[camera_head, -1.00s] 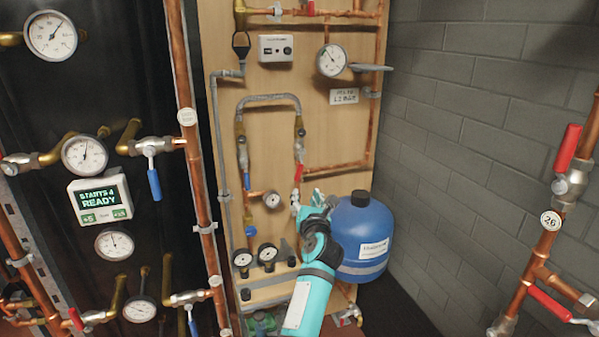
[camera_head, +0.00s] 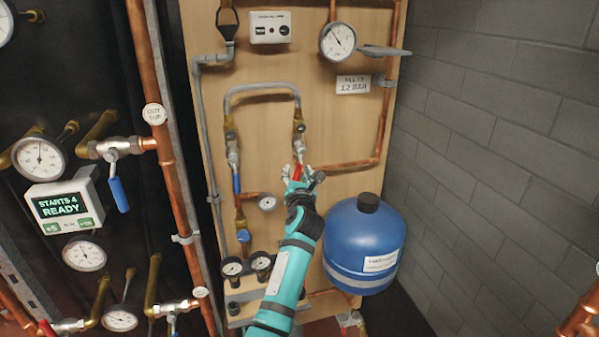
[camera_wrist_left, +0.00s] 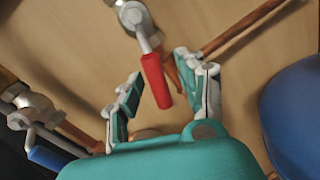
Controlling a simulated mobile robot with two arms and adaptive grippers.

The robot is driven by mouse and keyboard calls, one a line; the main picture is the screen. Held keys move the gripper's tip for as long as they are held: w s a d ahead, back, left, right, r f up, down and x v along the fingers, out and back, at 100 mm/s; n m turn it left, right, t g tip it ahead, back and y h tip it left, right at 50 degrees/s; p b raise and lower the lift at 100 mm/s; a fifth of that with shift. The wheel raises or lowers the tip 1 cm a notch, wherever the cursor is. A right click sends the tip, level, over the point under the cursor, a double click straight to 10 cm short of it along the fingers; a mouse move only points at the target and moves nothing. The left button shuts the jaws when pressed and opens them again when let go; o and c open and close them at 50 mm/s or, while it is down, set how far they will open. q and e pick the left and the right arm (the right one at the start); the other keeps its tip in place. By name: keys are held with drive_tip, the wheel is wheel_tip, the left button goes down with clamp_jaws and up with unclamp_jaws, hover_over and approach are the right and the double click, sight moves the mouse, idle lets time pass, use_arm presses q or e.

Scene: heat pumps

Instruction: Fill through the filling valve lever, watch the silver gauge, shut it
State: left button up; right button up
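The filling valve's red lever (camera_head: 298,170) hangs down from its valve on the right leg of the grey hose loop. My left gripper (camera_head: 302,178) is at the lever's lower end and partly covers it. In the left wrist view, the red lever (camera_wrist_left: 156,80) hangs between the two spread fingers of my gripper (camera_wrist_left: 161,74), with a gap seen on both sides. The silver gauge (camera_head: 337,41) is at the upper right of the wooden board, its needle pointing up and left. A sign (camera_head: 353,84) below it reads 1.2 BAR. My right gripper is not in view.
A blue tank (camera_head: 364,246) stands right of my arm. A blue lever (camera_head: 236,184) hangs on the hose loop's left leg. Copper pipes (camera_head: 345,165) run close behind my gripper. Small black gauges (camera_head: 232,267) sit low on the board. A grey brick wall is at right.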

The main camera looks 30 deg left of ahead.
use_arm(q)
drive_tip(key=shift+s, duration=0.1)
clamp_jaws()
drive_tip(key=shift+w+f, duration=0.2)
idle(0.3)
